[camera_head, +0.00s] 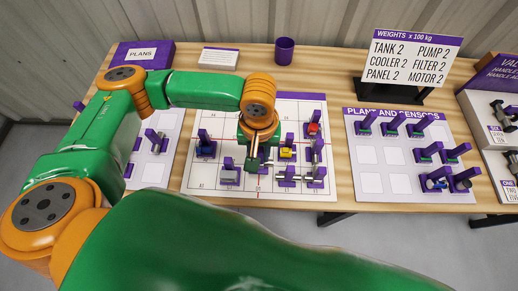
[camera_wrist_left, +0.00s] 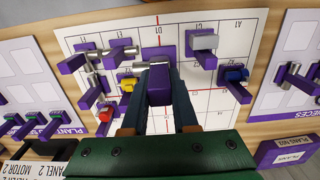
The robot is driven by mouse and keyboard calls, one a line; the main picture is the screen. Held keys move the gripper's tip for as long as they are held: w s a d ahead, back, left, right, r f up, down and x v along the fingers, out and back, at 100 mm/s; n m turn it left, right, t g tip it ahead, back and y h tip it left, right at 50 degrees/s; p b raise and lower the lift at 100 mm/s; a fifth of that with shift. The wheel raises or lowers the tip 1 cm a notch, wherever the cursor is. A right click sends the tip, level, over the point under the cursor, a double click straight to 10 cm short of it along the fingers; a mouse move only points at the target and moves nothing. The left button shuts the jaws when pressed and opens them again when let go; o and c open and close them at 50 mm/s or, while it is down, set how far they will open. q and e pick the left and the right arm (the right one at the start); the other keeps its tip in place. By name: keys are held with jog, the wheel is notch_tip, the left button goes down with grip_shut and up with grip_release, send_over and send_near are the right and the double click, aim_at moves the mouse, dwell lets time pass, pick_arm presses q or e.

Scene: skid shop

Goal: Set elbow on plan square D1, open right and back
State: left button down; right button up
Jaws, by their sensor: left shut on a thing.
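My left gripper (camera_head: 254,160) hangs over the front middle of the white plan sheet (camera_head: 245,191). In the left wrist view the gripper (camera_wrist_left: 160,98) is shut on a purple-handled piece (camera_wrist_left: 159,82), taken as the elbow; its pipe part is mostly hidden, so I cannot tell which way it opens. The printed D1 label (camera_wrist_left: 158,30) shows just beyond the piece, beside a red line. I cannot tell whether the piece touches the sheet. My right gripper is not in view.
On the sheet, a grey piece (camera_head: 229,176) and blue piece (camera_head: 205,149) stand left; yellow (camera_head: 287,153) and red (camera_head: 313,129) pieces and grey pipes (camera_head: 291,180) stand right. The plant and sensors board (camera_head: 372,184) lies further right. A purple cup (camera_head: 284,50) stands behind.

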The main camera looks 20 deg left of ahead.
pick_arm(q)
jog(key=shift+f+b, duration=1.4)
jog(key=shift+f, duration=1.35)
jog(key=shift+f+b, duration=0.45)
jog(key=shift+f, duration=1.35)
jog(key=shift+r+p, duration=0.1)
jog(key=shift+p, duration=0.55)
